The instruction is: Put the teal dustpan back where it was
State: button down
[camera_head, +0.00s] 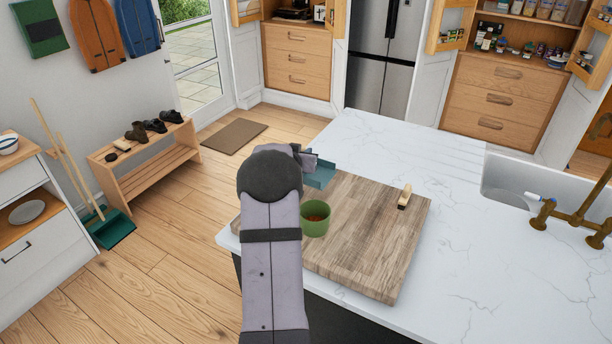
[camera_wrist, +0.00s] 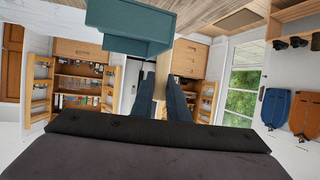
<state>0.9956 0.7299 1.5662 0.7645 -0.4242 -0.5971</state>
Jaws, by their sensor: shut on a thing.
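The teal dustpan (camera_head: 321,174) is in my gripper (camera_head: 309,158), over the far left edge of the cutting board in the head view. My arm hides part of it. In the wrist view, the dustpan (camera_wrist: 130,25) fills the top middle, just beyond the fingertips of my gripper (camera_wrist: 161,90). The fingers are close together, with a narrow pale strip between them; I cannot tell whether that is the handle. Whether the dustpan touches the board is not clear.
The wooden cutting board (camera_head: 365,240) lies on the white counter (camera_head: 480,260). On it are a green cup (camera_head: 316,218) with something orange-brown inside and a small brush (camera_head: 404,197). A larger teal dustpan (camera_head: 112,230) with a broom stands on the floor at left. A sink (camera_head: 520,180) is at right.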

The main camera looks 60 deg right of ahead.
jog(key=shift+f+p, duration=0.55)
jog(key=shift+f, duration=2.65)
jog(key=shift+f, duration=0.15)
jog(key=c, duration=1.7)
grip_release()
jog(key=shift+a, duration=0.1)
jog(key=b+v, duration=0.1)
jog(key=v, duration=0.5)
jog(key=b+v, duration=0.2)
jog(key=v, duration=0.4)
jog(key=shift+r, duration=0.25)
jog(key=shift+w, duration=0.1)
